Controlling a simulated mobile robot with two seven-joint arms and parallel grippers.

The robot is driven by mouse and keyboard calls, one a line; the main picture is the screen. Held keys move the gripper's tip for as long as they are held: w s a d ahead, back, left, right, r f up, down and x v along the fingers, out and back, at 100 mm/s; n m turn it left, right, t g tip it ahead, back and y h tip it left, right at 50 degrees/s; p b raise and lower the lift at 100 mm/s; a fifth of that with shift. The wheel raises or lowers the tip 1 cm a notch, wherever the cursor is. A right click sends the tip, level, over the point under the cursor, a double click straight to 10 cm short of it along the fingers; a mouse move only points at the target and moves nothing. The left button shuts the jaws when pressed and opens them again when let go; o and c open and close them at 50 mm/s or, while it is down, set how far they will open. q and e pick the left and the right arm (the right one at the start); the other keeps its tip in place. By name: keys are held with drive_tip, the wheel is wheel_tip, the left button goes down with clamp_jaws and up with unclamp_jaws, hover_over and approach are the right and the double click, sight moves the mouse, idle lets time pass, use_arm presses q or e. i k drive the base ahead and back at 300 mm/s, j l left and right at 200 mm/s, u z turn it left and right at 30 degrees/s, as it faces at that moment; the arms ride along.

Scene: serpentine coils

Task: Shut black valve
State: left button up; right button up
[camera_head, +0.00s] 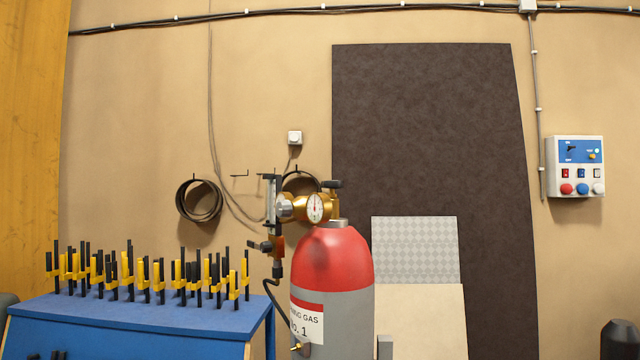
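A gas cylinder with a red top (335,262) and grey body stands at the centre, with a white label (306,322) on its front. A brass regulator with a round gauge (315,208) sits at its neck. A black valve knob (333,184) is on top of the neck. A second small black knob (259,246) sits lower left on the regulator's outlet. I cannot tell from this view how far either knob is turned. Neither of my grippers is in view.
A blue table (140,316) with several black and yellow clamps (150,277) stands left of the cylinder. A dark panel (430,130) and smaller boards lean on the wall behind. A control box (575,166) hangs at right. A black hose (272,290) runs down beside the cylinder.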

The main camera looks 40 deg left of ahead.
sight(332, 185)
drive_tip(key=j+u, duration=0.15)
drive_tip(key=j, duration=0.3)
drive_tip(key=j+u, duration=0.15)
drive_tip(key=j, duration=0.25)
drive_tip(key=i+j+u, duration=0.15)
drive_tip(key=j, duration=0.25)
drive_tip(key=j+u, duration=0.1)
drive_tip(key=j, duration=0.3)
drive_tip(key=i+j+u, duration=0.15)
drive_tip(key=j, duration=0.25)
drive_tip(key=i+j+u, duration=0.15)
drive_tip(key=j, duration=0.25)
